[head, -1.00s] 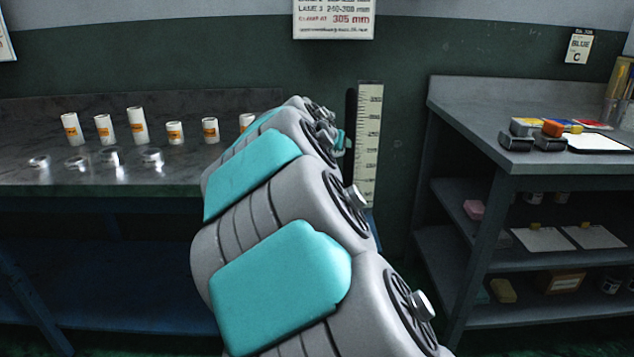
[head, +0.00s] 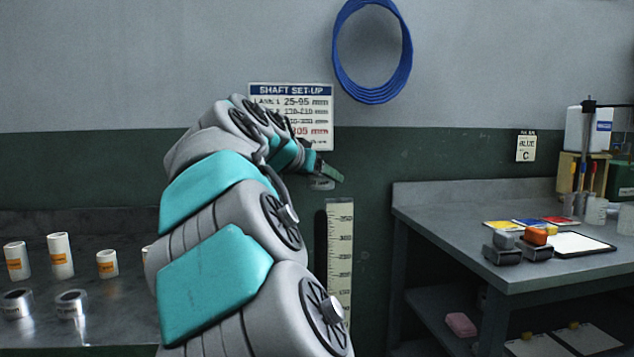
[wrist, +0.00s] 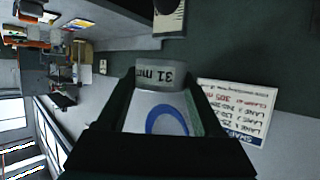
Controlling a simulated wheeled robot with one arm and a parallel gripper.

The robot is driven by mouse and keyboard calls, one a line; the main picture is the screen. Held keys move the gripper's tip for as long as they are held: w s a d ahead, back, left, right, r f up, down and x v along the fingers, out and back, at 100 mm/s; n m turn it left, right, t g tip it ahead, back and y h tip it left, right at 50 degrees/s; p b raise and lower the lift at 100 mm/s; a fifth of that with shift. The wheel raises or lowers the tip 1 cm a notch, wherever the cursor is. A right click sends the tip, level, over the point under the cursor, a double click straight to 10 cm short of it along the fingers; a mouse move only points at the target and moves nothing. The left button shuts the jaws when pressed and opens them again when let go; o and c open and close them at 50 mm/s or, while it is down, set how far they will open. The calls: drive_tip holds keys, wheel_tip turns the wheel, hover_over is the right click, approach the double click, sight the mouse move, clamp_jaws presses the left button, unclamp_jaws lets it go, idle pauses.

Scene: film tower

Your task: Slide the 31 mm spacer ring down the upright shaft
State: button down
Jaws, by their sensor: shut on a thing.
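My gripper (head: 326,174) is raised at the end of my arm, in front of the wall and above the top of the measuring scale. It is shut on the grey metal spacer ring (head: 321,184), which hangs just under the fingers. In the wrist view the ring (wrist: 161,76) sits between the two dark fingers (wrist: 162,88), with "31 mm" readable on its side. A dark upright bar (head: 320,240) with a rounded top stands beside the pale scale (head: 341,255). I cannot tell whether this bar is the shaft. The ring is apart from it. My arm hides the lower part.
Several white orange-labelled cylinders (head: 60,256) and metal rings (head: 70,303) stand on the left bench (head: 110,322). A grey bench (head: 440,215) at right holds blocks and a clipboard. A set-up sign (head: 318,130) and blue coil (head: 373,95) hang on the wall.

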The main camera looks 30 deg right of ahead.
sight(318, 217)
drive_tip(key=shift+s+f+b, duration=0.1)
drive_tip(key=shift+f+b, duration=0.9)
drive_tip(key=shift+f, duration=1.3)
drive_tip(key=shift+f+b, duration=1.8)
drive_tip(key=shift+f, duration=0.6)
drive_tip(key=shift+a+f+b, duration=0.1)
drive_tip(key=shift+f+b, duration=7.45)
drive_tip(key=shift+f, duration=9.6)
unclamp_jaws()
drive_tip(key=shift+p+v, duration=0.3)
drive_tip(key=shift+v, duration=3.6)
